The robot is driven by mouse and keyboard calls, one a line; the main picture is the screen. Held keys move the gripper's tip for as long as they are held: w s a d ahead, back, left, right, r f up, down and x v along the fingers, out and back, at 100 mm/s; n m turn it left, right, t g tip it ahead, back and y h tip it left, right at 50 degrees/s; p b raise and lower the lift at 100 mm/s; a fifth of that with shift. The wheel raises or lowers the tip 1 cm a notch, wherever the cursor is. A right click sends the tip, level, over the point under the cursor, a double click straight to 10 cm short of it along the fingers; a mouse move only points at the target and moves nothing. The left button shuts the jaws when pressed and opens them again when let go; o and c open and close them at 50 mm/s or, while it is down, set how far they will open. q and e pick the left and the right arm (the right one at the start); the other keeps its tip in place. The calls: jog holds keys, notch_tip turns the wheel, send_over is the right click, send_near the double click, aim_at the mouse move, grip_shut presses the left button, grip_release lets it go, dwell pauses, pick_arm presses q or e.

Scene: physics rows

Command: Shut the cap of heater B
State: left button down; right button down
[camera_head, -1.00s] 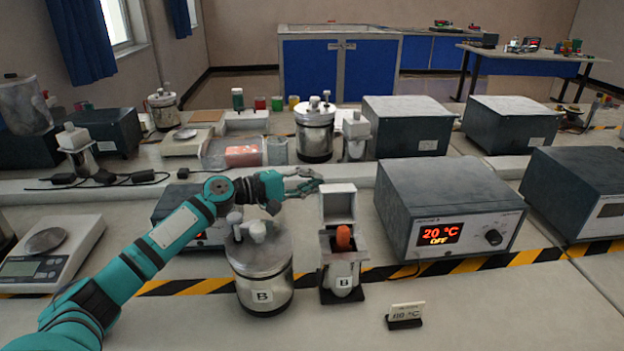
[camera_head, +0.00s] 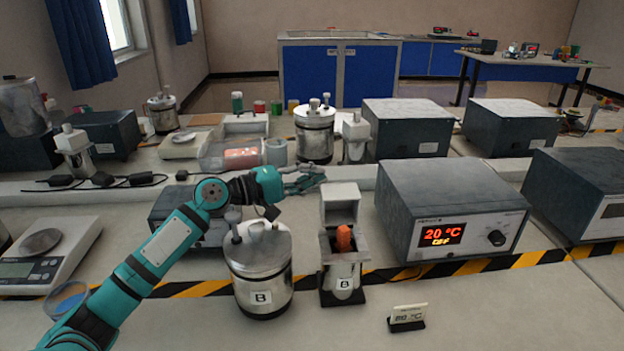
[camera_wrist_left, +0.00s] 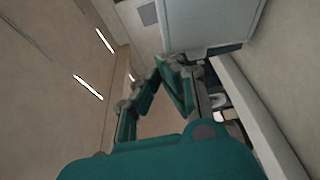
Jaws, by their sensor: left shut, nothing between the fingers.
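Heater B (camera_head: 343,283) is a small upright block with a B label, standing in the middle of the bench. Its light grey cap (camera_head: 341,205) stands open, tipped up at the back. An orange-red piece (camera_head: 344,238) sticks up from the heater's opening. My left gripper (camera_head: 318,178) is shut and empty, just left of the cap's top edge and slightly above it; I cannot tell whether they touch. Its fingers also show in the left wrist view (camera_wrist_left: 172,75), below a pale box-like surface that I cannot identify for sure. My right gripper is not in view.
A metal vessel marked B (camera_head: 260,275) stands left of the heater, under my left arm. A control box (camera_head: 450,215) reading 20 °C OFF stands to the right. A small sign (camera_head: 407,317) stands in front. A balance (camera_head: 45,255) is at far left.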

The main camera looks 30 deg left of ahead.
pick_arm(q)
notch_tip(320, 180, up, 10)
jog(key=shift+f, duration=0.15)
